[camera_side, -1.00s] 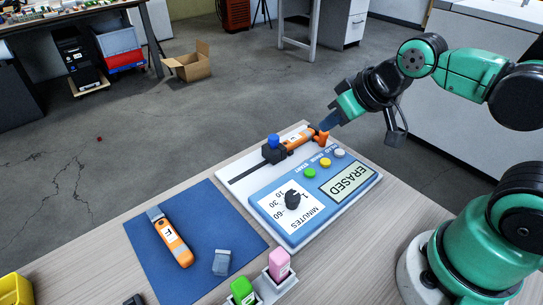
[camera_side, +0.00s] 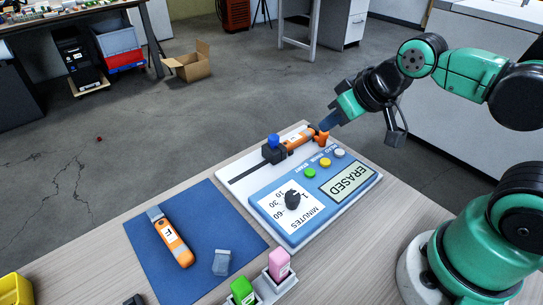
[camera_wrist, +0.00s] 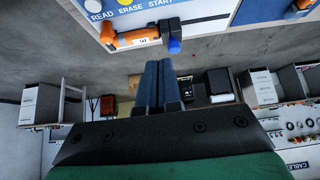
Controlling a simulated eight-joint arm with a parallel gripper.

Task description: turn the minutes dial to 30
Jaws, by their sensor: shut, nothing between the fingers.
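The minutes dial (camera_side: 292,199) is a dark knob on a white MINUTES panel of the blue-and-white device (camera_side: 265,234). The numbers 10, 30 and 60 are printed around it; its exact setting is too small to tell. The device's display (camera_side: 348,183) reads ERASED. My gripper (camera_side: 325,126) is shut and empty above the far end of the device, well away from the dial. In the wrist view its two blue fingers (camera_wrist: 158,84) are together, near the orange sensor (camera_wrist: 138,38) seated in the device. The dial is out of the wrist view.
The seated sensor (camera_side: 299,139) lies beside a black clamp with a blue knob (camera_side: 273,141). Green, yellow and white buttons (camera_side: 324,162) line the panel. Another orange sensor (camera_side: 174,243) and a grey cap (camera_side: 222,262) lie on a blue mat (camera_side: 150,274). Green and pink blocks (camera_side: 279,264) stand in front.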

